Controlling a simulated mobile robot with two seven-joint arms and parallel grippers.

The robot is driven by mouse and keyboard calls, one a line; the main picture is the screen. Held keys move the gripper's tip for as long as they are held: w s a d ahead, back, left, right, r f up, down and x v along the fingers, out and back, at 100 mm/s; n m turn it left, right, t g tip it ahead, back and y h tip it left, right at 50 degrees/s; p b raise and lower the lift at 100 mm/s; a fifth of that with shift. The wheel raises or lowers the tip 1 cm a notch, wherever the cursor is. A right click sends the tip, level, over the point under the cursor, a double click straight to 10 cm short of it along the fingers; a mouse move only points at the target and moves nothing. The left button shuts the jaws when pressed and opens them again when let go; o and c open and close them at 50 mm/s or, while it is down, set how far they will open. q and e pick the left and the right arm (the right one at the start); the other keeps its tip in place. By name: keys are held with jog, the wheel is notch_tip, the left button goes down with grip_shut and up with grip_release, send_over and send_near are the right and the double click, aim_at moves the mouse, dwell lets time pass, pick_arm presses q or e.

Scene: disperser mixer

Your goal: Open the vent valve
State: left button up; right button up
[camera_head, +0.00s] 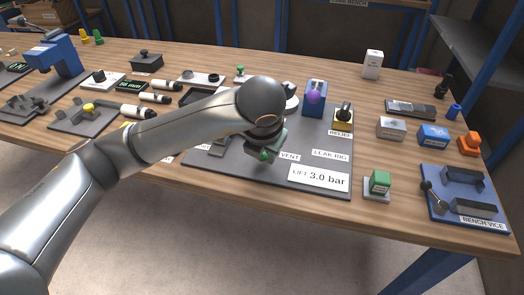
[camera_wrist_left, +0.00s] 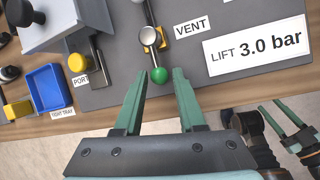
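The vent valve (camera_wrist_left: 149,36) is a small lever with a round silver hub on a yellow mount, beside the VENT label (camera_wrist_left: 191,25). Its green ball knob (camera_wrist_left: 159,75) points toward the front edge of the table. I cannot tell the height difference. My right gripper (camera_wrist_left: 279,112) is open and empty at the lower right of that view.
The grey rig plate (camera_head: 225,178) carries a LIFT 3.0 bar sign (camera_head: 319,177) right of the valve. In the wrist view, a yellow port knob (camera_wrist_left: 77,62) with a dark lever and a blue tray (camera_wrist_left: 47,90) are at left. A green block (camera_head: 379,181) stands farther right.

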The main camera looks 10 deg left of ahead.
pick_arm(q)
jog(key=shift+o, duration=1.3)
pick_arm(e)
jog(key=shift+w+d, duration=0.1)
jog(key=shift+d, duration=0.05)
pick_arm(q)
jog(key=p+v, duration=0.1)
jog(key=v, duration=1.1)
jog(key=shift+s+r, duration=0.15)
jog(key=shift+r, duration=0.05)
pick_arm(e)
jog(key=shift+s+d+r, duration=0.2)
jog(key=shift+d+r, duration=0.1)
jog(key=shift+d, duration=0.05)
